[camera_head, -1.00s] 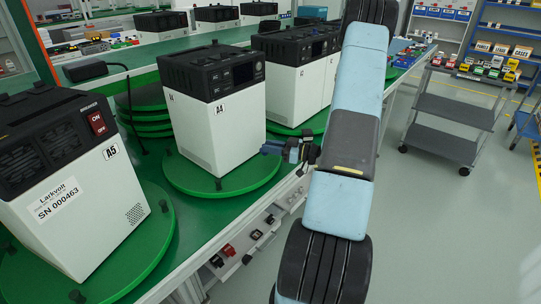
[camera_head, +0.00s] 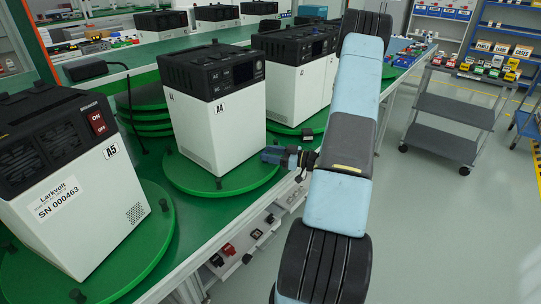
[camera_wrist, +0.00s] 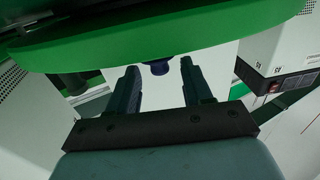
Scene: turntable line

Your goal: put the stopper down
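My gripper (camera_wrist: 160,68) is open, its two dark fingers spread apart in the wrist view. A small dark blue knob (camera_wrist: 159,69), which may be the stopper, shows between and just beyond the fingertips, at the green turntable's edge (camera_wrist: 200,45). Gaps show between it and both fingers. In the head view my gripper (camera_head: 270,155) is at the right rim of the green turntable (camera_head: 215,190) under unit A4 (camera_head: 215,130). The knob cannot be told apart from my dark fingers there.
Unit A5 (camera_head: 75,190) stands on a nearer turntable with dark pegs (camera_head: 162,204) at its rim. More white units stand behind A4. A shelf with small parts (camera_head: 245,245) lies below the bench edge. A grey cart (camera_head: 450,115) stands right; the floor between is clear.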

